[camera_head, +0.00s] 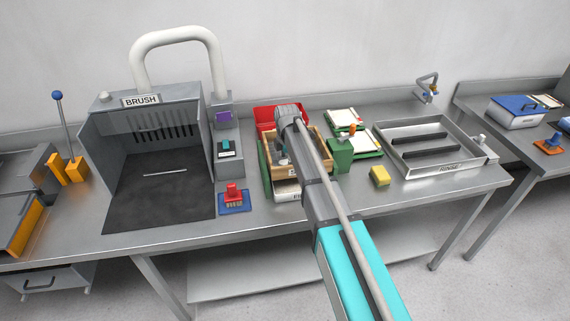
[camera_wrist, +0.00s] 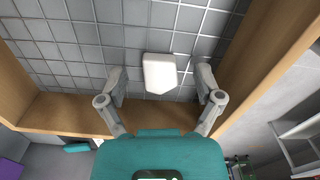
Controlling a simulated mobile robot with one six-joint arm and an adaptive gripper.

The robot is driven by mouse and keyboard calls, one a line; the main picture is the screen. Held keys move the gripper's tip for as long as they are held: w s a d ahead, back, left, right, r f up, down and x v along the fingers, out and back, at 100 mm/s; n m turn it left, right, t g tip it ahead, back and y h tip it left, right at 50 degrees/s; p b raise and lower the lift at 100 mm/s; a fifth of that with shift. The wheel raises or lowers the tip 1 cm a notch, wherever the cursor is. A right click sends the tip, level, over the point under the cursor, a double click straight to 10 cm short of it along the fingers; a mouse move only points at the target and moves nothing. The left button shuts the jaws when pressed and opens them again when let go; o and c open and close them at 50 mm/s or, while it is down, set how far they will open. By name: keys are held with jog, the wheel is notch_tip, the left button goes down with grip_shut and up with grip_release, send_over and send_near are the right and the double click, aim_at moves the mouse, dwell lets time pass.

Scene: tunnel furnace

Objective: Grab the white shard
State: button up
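The white shard (camera_wrist: 159,74) lies on a grey tiled surface (camera_wrist: 100,60) inside a wooden-walled box in the wrist view. My gripper (camera_wrist: 160,85) is open above it, with one finger on each side of the shard and a clear gap to both. In the head view my arm reaches into the wooden box (camera_head: 322,150) on the table. The shard is hidden there behind my arm.
The box's wooden walls (camera_wrist: 268,50) stand close on the right and near sides of the gripper. A red bin (camera_head: 266,117), a green container (camera_head: 340,155), a yellow block (camera_head: 380,176) and a rinse tray (camera_head: 472,163) are nearby. The table front (camera_head: 290,222) is clear.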

jog(key=c, duration=1)
jog(key=shift+r, duration=0.1)
jog(key=shift+r+p, duration=0.95)
jog(key=shift+p, duration=0.1)
jog(key=s+d+r+p, duration=0.1)
jog(key=s+r+p, duration=0.2)
jog(key=s, duration=0.1)
jog(key=s+d+r+p, duration=0.1)
jog(key=s+r+p, duration=0.3)
jog(key=s, duration=0.1)
jog(key=s+d+r+p, duration=0.1)
jog(key=s+r+p, duration=0.3)
jog(key=shift+s, duration=0.35)
